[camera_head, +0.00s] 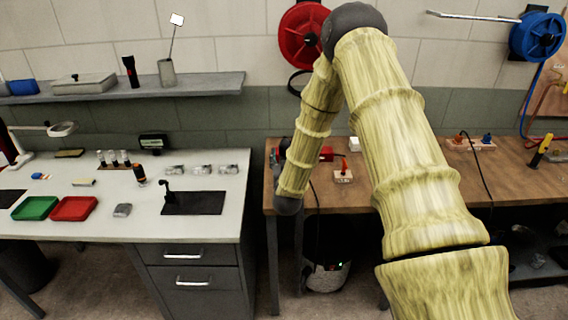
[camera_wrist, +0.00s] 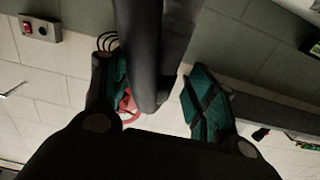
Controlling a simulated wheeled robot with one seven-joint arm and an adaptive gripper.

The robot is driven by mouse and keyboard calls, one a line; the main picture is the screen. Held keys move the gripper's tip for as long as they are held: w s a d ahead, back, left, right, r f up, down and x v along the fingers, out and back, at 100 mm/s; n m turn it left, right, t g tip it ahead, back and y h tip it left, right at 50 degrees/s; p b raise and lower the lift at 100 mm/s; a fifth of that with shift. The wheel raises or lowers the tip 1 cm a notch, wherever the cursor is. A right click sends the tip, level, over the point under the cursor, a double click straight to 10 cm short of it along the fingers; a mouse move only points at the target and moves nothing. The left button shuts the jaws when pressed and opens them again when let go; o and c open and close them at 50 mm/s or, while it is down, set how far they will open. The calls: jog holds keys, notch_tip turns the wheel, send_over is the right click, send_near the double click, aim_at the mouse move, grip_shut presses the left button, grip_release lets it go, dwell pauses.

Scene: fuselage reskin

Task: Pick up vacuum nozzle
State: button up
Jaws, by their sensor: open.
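A thick dark grey tube with a rounded end (camera_wrist: 148,70) comes down from the top of the wrist view and reaches between my fingers. It looks like the vacuum nozzle, but I cannot be sure. My gripper (camera_wrist: 160,95) is open, with a teal-padded finger on each side of the tube. I cannot tell whether either pad touches it. A canister with a green light (camera_head: 328,272), perhaps the vacuum, stands on the floor under that bench.
The wooden bench (camera_head: 525,185) holds small blocks and tools. The white table (camera_head: 110,215) to the left carries red and green trays and a dark mat. A red reel (camera_head: 303,36) hangs on the wall above, and a wall shelf (camera_head: 215,84) is left of it.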

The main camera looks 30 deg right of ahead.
jog(key=shift+p+x, duration=0.5)
jog(key=shift+x, duration=1)
jog(key=shift+w+a, duration=0.1)
grip_shut()
